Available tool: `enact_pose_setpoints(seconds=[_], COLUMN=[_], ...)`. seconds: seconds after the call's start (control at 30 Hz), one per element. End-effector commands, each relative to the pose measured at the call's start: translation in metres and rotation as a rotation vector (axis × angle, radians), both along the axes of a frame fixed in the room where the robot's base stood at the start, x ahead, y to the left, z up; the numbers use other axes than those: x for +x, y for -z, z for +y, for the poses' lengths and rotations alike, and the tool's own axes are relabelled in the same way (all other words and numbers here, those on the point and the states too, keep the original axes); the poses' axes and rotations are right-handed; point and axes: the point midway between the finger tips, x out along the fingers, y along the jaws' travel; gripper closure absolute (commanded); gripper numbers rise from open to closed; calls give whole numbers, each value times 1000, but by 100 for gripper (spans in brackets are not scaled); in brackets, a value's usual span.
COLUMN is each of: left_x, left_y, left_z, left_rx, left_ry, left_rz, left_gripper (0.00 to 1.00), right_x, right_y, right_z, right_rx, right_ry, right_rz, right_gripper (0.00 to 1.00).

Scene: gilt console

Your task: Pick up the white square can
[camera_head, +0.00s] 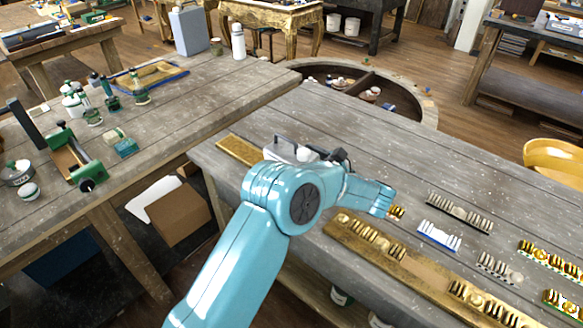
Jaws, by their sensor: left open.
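A pale grey-white, square-sided tall can (188,32) stands upright at the far end of the left workbench. It is the only thing in view that looks like a square can. My left arm comes up from the bottom, over the middle bench. My left gripper (309,152) shows partly behind the blue arm links, with pale metal and dark parts above the bench. It is open and well apart from the can, nearer to me and to the right. The arm hides part of the gripper and the bench below it. My right gripper is not in view.
A blue-edged tray (150,76) and several bottles lie nearer on the left bench. Toothed metal and gilt pieces lie on the middle bench (340,118), whose far part is clear.

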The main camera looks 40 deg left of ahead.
Motion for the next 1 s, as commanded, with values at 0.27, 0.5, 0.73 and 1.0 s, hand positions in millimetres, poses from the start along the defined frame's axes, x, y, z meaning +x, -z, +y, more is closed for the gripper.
enact_pose_setpoints(seconds=[0.27, 0.5, 0.73, 1.0], left_x=[3, 3, 3, 3], left_y=[1, 1, -2, -4], left_z=[21, 21, 21, 21], left_rx=[0, 0, 5, 4], left_ry=[0, 0, 0, 0], left_rz=[-1, -1, -5, -6], left_gripper=[0, 36, 100, 100], right_x=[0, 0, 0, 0], right_y=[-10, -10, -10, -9], right_z=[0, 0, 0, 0], right_rx=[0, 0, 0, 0], right_ry=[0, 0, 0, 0], right_rz=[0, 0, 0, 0], right_gripper=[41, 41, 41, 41])
